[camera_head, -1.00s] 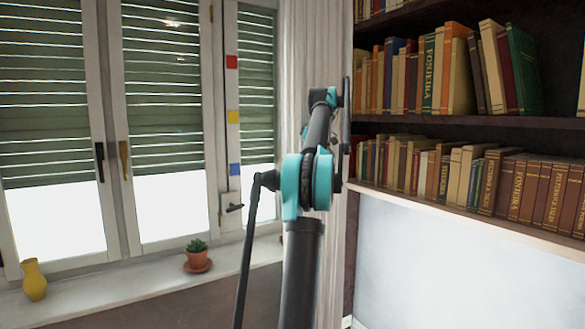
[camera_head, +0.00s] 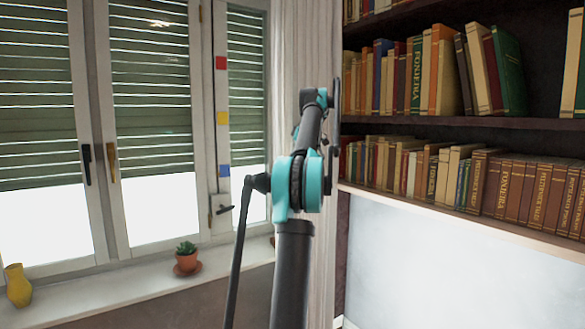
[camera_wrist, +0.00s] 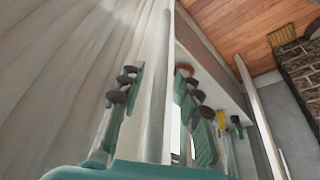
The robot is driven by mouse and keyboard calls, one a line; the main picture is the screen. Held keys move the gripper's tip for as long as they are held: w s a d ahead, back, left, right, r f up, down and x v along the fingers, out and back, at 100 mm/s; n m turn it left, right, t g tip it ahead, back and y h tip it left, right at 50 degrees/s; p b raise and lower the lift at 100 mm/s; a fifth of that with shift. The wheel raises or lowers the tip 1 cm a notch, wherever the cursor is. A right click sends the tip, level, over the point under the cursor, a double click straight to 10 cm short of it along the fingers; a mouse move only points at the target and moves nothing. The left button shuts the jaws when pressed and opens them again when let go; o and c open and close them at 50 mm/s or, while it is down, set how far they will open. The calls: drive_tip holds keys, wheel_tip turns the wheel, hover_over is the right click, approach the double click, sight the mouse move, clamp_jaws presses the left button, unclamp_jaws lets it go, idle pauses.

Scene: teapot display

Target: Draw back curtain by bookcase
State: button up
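The pale curtain (camera_head: 299,40) hangs in a narrow gathered band between the window and the bookcase (camera_head: 440,122). My arm stands in front of it and hides part of its lower length. In the wrist view the curtain (camera_wrist: 60,70) fills the left side in long folds. My gripper (camera_wrist: 160,85) has its two teal fingers with dark pads spread apart. A pale upright strip, seemingly the curtain's edge fold, runs between the fingers. I cannot tell whether either finger touches it. In the head view the fingers cannot be made out clearly.
The window (camera_head: 150,120) with half-lowered shutters is at left. A yellow vase (camera_head: 18,286) and a potted cactus (camera_head: 187,258) stand on the sill (camera_head: 120,292). Part of another reddish pot shows beside my arm. Books line the shelves at right, above a pale panel (camera_head: 430,270).

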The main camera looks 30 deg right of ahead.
drive_tip(key=s+d+r, duration=0.4)
drive_tip(key=s+d, duration=0.3)
drive_tip(key=s, duration=0.4)
drive_tip(key=shift+s+d+r, duration=0.25)
drive_tip(key=shift+d, duration=0.1)
idle(0.4)
